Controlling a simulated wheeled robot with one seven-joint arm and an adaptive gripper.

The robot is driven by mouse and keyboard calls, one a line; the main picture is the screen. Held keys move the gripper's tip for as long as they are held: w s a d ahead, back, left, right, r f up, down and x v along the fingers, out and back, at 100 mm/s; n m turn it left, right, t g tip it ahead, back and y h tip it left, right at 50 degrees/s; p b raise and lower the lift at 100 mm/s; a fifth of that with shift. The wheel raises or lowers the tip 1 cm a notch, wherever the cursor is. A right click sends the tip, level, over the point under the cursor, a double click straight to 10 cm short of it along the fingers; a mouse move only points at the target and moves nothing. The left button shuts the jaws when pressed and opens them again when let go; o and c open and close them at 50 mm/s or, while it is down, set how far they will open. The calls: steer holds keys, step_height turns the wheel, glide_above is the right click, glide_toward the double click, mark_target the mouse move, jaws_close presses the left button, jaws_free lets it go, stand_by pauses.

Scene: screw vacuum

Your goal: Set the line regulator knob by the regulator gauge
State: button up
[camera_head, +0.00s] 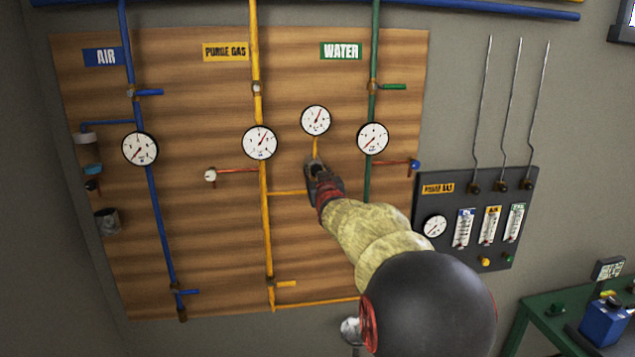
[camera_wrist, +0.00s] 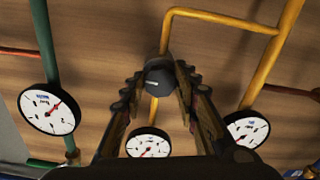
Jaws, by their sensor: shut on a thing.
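The dark, round regulator knob (camera_wrist: 158,80) has a light mark on its face and sits on yellow pipe in the wrist view. My gripper (camera_wrist: 160,92) is shut on it, one finger on each side. The head view shows my gripper (camera_head: 315,170) just below the regulator gauge (camera_head: 315,120), hiding most of the knob. The round white gauge has a red needle pointing up and slightly right in the head view. In the wrist view, which is upside down, the gauge (camera_wrist: 148,143) shows between my fingers. Its scale figures are too small to read.
A purge gas gauge (camera_head: 260,142) is left of my gripper and a water gauge (camera_head: 373,138) is right. A red-handled branch (camera_head: 238,171) and a yellow pipe (camera_head: 265,220) run nearby. A dark flowmeter panel (camera_head: 465,255) is at the right.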

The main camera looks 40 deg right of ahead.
stand_by(0.3)
steer(key=o, duration=1.1)
steer(key=shift+o, duration=0.3)
steer(key=v, duration=1.2)
steer(key=shift+w+f, duration=0.1)
